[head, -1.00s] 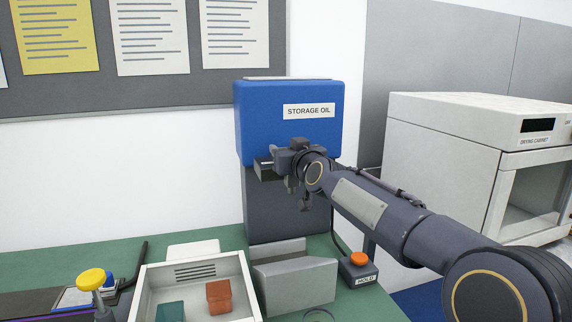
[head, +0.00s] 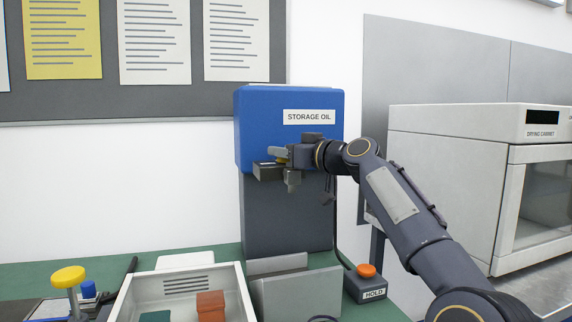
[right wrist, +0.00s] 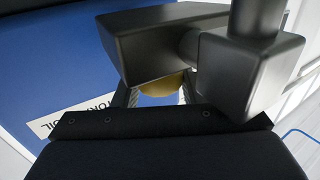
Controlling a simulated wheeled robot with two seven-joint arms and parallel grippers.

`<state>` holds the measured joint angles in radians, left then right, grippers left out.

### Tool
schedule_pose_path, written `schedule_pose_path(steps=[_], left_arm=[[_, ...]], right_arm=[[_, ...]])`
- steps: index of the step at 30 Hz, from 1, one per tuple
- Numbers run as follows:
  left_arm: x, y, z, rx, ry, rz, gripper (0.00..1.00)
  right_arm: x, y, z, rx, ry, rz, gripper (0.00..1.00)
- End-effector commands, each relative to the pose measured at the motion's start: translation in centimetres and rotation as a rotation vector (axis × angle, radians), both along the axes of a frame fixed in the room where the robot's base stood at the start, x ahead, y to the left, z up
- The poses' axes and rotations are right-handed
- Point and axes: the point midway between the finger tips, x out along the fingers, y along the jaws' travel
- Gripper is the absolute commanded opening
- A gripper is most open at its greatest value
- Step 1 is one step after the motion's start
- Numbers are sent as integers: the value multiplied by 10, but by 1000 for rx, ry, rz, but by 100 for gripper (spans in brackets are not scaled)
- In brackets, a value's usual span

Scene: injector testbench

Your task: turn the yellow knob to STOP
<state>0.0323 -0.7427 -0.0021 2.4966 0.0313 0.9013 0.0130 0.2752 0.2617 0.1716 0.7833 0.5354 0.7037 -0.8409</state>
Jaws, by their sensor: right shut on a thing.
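The blue and dark grey STORAGE OIL unit (head: 290,100) stands at the back middle of the bench. My right gripper (head: 279,156) is at its front, just below the label. In the right wrist view the gripper (right wrist: 162,92) is shut on a round yellow knob (right wrist: 162,86), which is mostly hidden by the jaws and dark parts in front. In the head view I cannot make out the knob clearly. No STOP mark shows, so I cannot tell the knob's setting. My left gripper is not in view.
A yellow-topped post (head: 68,277) stands at front left. A white tray (head: 135,291) holds a red-brown and a teal block. A grey metal holder (head: 300,294) and an orange HOLD button (head: 366,270) sit below the unit. A drying cabinet (head: 440,170) stands right.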

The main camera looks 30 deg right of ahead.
Motion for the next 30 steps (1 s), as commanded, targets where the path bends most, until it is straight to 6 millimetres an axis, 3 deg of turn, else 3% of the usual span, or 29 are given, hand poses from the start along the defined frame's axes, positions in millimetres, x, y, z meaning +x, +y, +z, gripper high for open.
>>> schedule_pose_path(steps=[13,30], left_arm=[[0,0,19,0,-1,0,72],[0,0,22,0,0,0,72]], right_arm=[[1,-1,2,1,2,265,16],[1,0,0,0,2,319,16]])
